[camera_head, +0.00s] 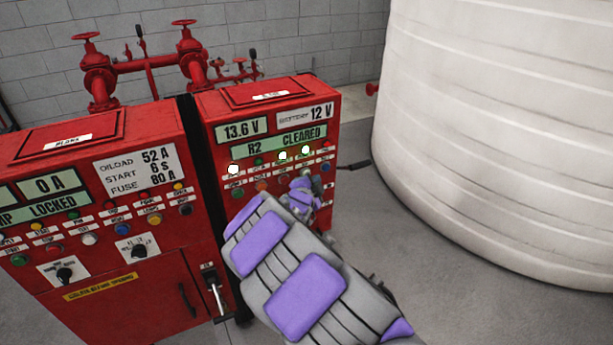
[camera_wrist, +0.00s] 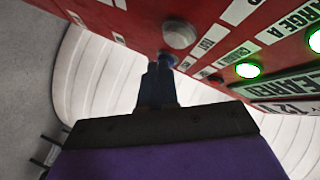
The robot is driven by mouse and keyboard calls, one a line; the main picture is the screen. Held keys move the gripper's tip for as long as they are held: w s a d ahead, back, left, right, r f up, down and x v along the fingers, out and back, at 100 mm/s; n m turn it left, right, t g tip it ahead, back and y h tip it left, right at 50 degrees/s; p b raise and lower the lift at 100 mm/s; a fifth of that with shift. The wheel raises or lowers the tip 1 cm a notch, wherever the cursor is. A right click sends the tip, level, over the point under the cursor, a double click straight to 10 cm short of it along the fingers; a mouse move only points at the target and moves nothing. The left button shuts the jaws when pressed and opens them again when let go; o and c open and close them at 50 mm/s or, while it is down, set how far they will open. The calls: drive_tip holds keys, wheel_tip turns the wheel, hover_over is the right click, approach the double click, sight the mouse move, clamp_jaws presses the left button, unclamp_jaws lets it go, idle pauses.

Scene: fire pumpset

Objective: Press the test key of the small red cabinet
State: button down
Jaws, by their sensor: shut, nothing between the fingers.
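The small red cabinet (camera_head: 267,110) stands right of the larger one in the head view. Its front has a screen reading "R2 CLEARED" and rows of lamps and keys. My gripper (camera_head: 307,187) is shut in front of the lower right of this key panel and hides part of it. A blue key (camera_head: 326,168) shows just right of it. In the wrist view my shut fingertips (camera_wrist: 160,70) are close to a blue key (camera_wrist: 168,60), beside a grey round button (camera_wrist: 179,34). I cannot tell whether they touch.
A larger red cabinet (camera_head: 95,230) with keys and selector knobs stands close on the left. Red pipes with valves (camera_head: 145,65) are behind. A big white tank (camera_head: 500,130) fills the right. Grey floor (camera_head: 440,270) is free between cabinet and tank.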

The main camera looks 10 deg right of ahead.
drive_tip(key=shift+w+p, duration=0.45)
drive_tip(key=shift+w, duration=0.35)
idle(1.0)
drive_tip(key=shift+a, duration=0.25)
drive_tip(key=shift+s, duration=0.15)
idle(0.3)
drive_tip(key=shift+f+b+v, duration=0.2)
drive_tip(key=shift+b+v, duration=0.45)
drive_tip(key=shift+v, duration=0.3)
